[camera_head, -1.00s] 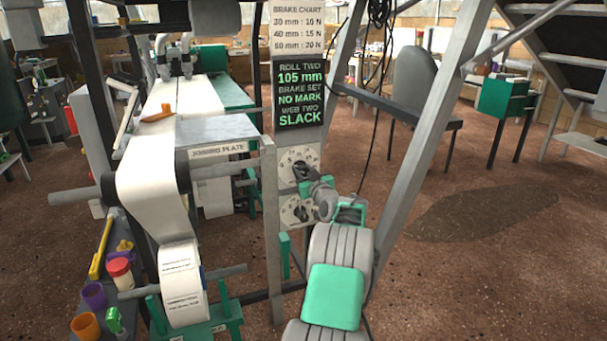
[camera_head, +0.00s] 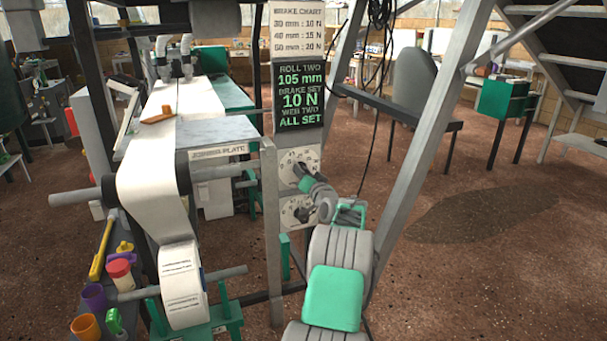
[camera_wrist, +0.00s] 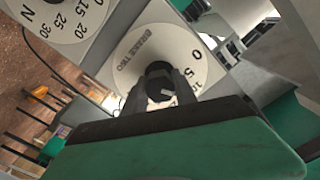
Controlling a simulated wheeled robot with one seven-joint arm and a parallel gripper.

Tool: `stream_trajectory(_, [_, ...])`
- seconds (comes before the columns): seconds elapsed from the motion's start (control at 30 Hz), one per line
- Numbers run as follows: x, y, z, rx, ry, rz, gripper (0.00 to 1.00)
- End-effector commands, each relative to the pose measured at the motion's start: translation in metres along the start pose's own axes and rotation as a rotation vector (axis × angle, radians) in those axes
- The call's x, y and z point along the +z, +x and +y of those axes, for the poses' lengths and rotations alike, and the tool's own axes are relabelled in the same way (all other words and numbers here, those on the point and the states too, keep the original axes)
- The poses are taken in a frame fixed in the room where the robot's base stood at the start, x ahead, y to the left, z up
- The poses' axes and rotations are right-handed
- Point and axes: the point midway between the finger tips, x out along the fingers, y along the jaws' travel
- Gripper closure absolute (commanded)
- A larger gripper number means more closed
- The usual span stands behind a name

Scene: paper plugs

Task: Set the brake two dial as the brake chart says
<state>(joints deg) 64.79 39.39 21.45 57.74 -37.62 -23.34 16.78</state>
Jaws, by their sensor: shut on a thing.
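The brake two dial (camera_head: 312,157) is the upper white dial on the grey post. In the wrist view its face (camera_wrist: 130,62) reads BRAKE TWO, with 0 and 5 beside the knob. My gripper (camera_head: 306,184) is shut on its black knob (camera_wrist: 158,68), and its fingers partly hide the knob and the scale. The brake chart (camera_head: 298,28) lists mm sizes against 10 N, 15 N and 20 N. The screen (camera_head: 300,97) below it reads roll two 105 mm, brake set 10 N, web two all set.
A second dial (camera_head: 290,214) sits just below, partly behind my arm. The joining plate (camera_head: 215,133) and a paper roll (camera_head: 181,285) stand to the left. A slanted grey beam (camera_head: 430,130) stands close on the right.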

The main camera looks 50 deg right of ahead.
Motion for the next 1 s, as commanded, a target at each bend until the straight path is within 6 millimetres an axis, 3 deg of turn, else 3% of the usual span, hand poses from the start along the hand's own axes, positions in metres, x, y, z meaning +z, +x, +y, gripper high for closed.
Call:
stream_trajectory(0.5, [0.0007,-0.0001,0.0004,0.000,0.024,-0.001,1.00])
stream_trajectory(0.53, [0.0007,-0.0001,0.0005,0.000,0.023,-0.001,0.65])
stream_trajectory(0.77, [0.0004,-0.0001,0.0003,0.000,0.023,0.000,0.46])
stream_trajectory(1.0, [0.0000,-0.0004,0.0001,0.000,0.022,0.000,0.45])
